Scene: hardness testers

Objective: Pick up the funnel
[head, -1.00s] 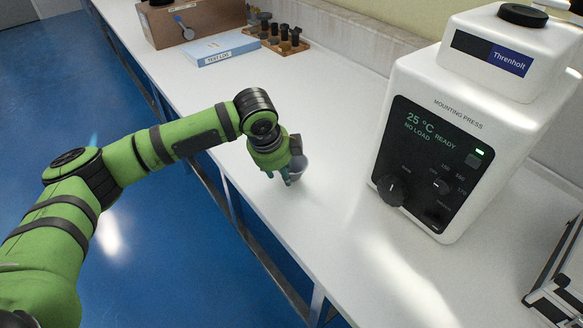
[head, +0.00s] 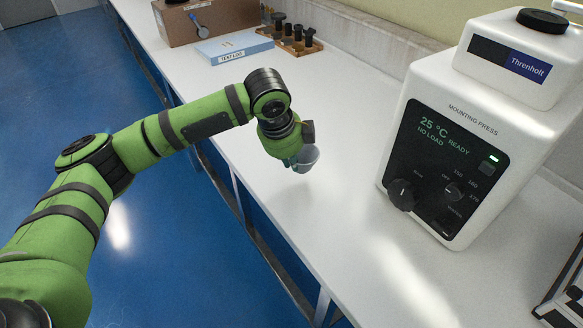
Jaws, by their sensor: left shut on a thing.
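The funnel (head: 308,158) is a small grey cone-shaped piece with a wide rim. It shows just to the right of my left gripper (head: 293,161), which partly hides it. My left gripper is shut on the funnel near the left edge of the white bench. The fingertips are small in the picture, and the funnel's lower part is hard to make out. My right gripper is not in view.
A white mounting press (head: 450,140) stands on the bench (head: 330,225) to the right. At the back are a blue-and-white test log (head: 234,48), a brown box (head: 205,20) and a wooden rack (head: 300,46) with dark pieces. The middle of the bench is clear.

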